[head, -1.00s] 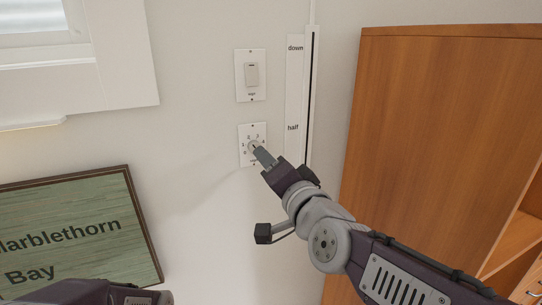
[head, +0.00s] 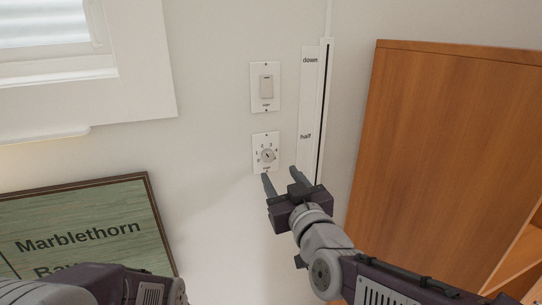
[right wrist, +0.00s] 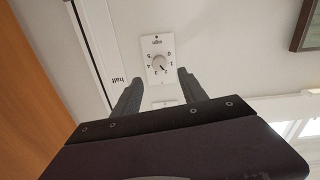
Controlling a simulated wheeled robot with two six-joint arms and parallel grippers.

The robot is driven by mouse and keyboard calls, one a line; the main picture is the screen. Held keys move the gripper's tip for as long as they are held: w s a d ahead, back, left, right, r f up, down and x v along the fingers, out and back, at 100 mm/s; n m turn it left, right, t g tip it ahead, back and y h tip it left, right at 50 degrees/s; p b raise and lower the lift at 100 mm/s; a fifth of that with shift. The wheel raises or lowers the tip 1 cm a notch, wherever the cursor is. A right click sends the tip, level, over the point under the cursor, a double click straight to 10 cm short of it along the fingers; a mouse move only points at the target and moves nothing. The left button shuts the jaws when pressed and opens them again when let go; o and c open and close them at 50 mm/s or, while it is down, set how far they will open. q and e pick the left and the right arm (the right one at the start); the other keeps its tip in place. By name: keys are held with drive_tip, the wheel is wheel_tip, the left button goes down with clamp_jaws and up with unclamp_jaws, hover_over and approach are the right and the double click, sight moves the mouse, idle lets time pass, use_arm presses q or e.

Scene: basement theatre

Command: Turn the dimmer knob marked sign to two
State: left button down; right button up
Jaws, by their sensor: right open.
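The dimmer knob (head: 267,155) is a small round grey knob on a white wall plate with numbers around it. In the right wrist view the knob (right wrist: 159,62) appears upside down, with the label by its plate edge reading "sign". Its small dark mark seems to point toward the 2, though it is tiny. My right gripper (head: 280,174) is open and empty, just below and in front of the plate, apart from the knob. In the right wrist view its two fingers (right wrist: 157,76) stand either side of the plate's near end. My left gripper's fingers are out of view.
A rocker switch (head: 266,87) is above the dimmer. A slotted vertical strip (head: 313,110) marked "down" and "half" runs just right of both plates. A wooden cabinet (head: 440,150) stands at the right. A framed Marblethorn Bay sign (head: 80,215) hangs lower left, below a window (head: 50,40).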

sight(269, 158)
drive_tip(key=p+x, duration=0.3)
drive_tip(key=x, duration=0.5)
drive_tip(key=shift+w+a+f+p, duration=0.1)
drive_tip(key=shift+w+p, duration=0.25)
drive_tip(key=shift+s, duration=0.1)
